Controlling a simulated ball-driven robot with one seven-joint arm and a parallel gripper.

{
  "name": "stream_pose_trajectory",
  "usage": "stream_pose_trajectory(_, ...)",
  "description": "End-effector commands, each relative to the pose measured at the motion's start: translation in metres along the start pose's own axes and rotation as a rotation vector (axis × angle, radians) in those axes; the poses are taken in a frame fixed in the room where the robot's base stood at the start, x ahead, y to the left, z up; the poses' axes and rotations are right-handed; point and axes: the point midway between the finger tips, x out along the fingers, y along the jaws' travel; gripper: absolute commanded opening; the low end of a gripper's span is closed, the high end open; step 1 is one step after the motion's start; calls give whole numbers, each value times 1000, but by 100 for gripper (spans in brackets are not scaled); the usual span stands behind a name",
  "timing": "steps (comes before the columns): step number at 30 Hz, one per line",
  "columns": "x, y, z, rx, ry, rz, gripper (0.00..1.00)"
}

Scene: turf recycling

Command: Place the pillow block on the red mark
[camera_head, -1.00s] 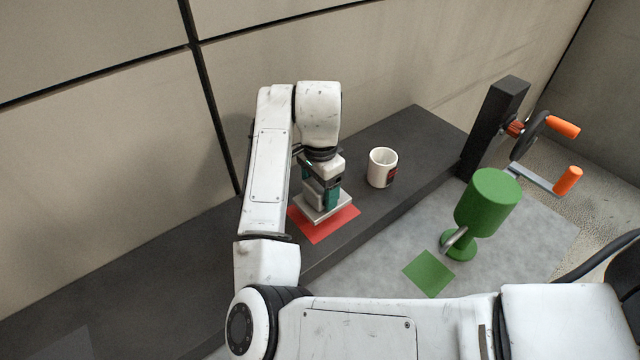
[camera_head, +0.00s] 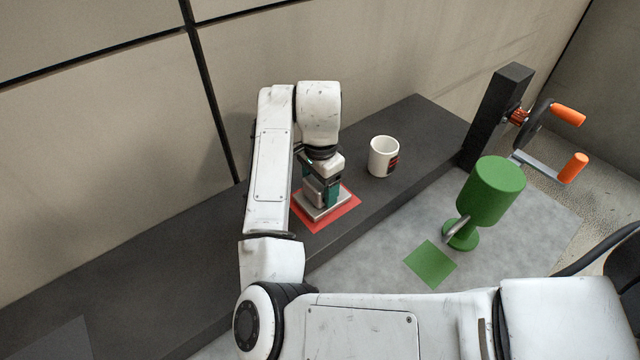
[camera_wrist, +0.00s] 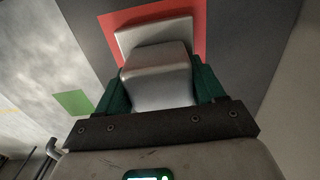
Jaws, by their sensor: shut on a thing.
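The pillow block (camera_head: 312,212) is a light grey metal piece with a flat base and a raised body. It is upright over the red mark (camera_head: 340,217) on the dark bench. Red shows around parts of its base, and the base looks on or very close to the mark. My gripper (camera_head: 322,188) points down with its green fingers shut on the block's body. In the wrist view the pillow block (camera_wrist: 160,75) sits between the two green fingers, with the red mark (camera_wrist: 200,25) behind its base. Exact contact underneath is hidden.
A white mug (camera_head: 383,157) stands on the bench (camera_head: 420,125) right of my gripper. A green cylinder on a stand (camera_head: 490,192) and a green mark (camera_head: 430,264) are on the floor. A dark post (camera_head: 497,115) with orange handles stands at the right.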

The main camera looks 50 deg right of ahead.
Motion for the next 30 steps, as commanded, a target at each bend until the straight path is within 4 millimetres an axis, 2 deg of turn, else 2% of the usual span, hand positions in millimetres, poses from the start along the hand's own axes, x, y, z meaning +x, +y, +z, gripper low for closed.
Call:
stream_pose_trajectory(5,3,0,0,0,1,0,14)
stream_pose_trajectory(6,3,0,0,0,0,-1,71)
stream_pose_trajectory(14,3,0,0,0,0,0,96)
stream_pose_trajectory(23,2,0,0,0,0,0,98)
stream_pose_trajectory(26,-6,-1,0,0,-1,-2,98)
stream_pose_trajectory(30,-29,-1,0,2,-2,-4,98)
